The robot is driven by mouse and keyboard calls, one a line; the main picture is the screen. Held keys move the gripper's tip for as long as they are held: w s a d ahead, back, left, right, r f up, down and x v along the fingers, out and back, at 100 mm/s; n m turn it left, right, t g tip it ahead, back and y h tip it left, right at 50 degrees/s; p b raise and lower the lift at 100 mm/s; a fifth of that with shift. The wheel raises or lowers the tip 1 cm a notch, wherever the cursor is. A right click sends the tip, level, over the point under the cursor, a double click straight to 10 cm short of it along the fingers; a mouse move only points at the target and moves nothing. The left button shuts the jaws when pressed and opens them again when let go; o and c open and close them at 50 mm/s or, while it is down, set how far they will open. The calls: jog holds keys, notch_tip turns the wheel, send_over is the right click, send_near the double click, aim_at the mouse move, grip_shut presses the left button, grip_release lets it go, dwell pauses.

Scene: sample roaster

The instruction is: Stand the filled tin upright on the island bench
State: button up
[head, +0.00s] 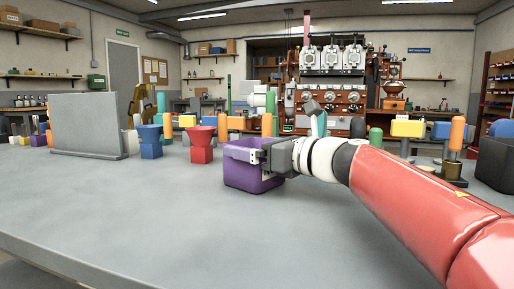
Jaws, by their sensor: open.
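The grey bench top (130,205) fills the foreground. The container's inside is mostly hidden. No thing is clearly recognisable as the filled tin.
A red funnel-shaped piece (201,146) and a blue one (151,143) stand left of the container. A grey upright panel (86,124) is farther left. A dark bin (496,162) stands at the right edge. The roaster machine (338,95) is behind. The front bench is clear.

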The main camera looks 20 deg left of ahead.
jog(key=shift+r, duration=0.3)
jog(key=v, duration=1.2)
jog(key=shift+f, duration=0.1)
